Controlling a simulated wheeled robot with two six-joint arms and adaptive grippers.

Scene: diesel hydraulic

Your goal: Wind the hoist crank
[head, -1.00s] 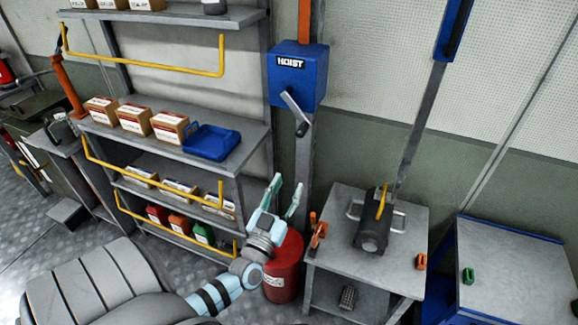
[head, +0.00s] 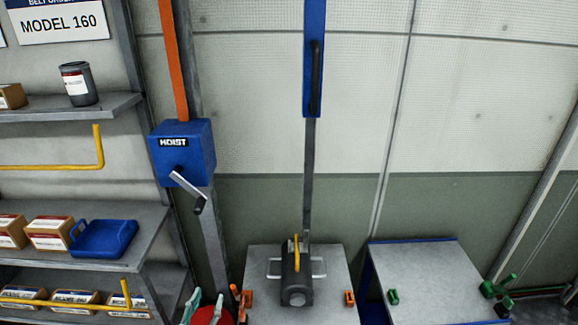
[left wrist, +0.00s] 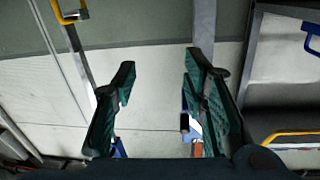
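The blue hoist box (head: 182,150), lettered HOIST, is fixed to a grey upright at left in the head view. Its crank (head: 188,190) has a grey arm slanting down to the right and a dark handle (head: 199,205) at its end. My left gripper (head: 204,304) is at the bottom edge, below the crank and apart from it, with fingers spread and nothing between them. In the left wrist view, the open fingers (left wrist: 157,85) show large, and part of a blue thing (left wrist: 185,121) shows by one finger; I cannot tell if it is the hoist. My right gripper is out of view.
Shelves at left hold boxes, a blue tray (head: 103,238) and yellow rails (head: 60,167). A red drum (head: 212,316) is by my left gripper. A blue-edged bench (head: 430,280) stands at right.

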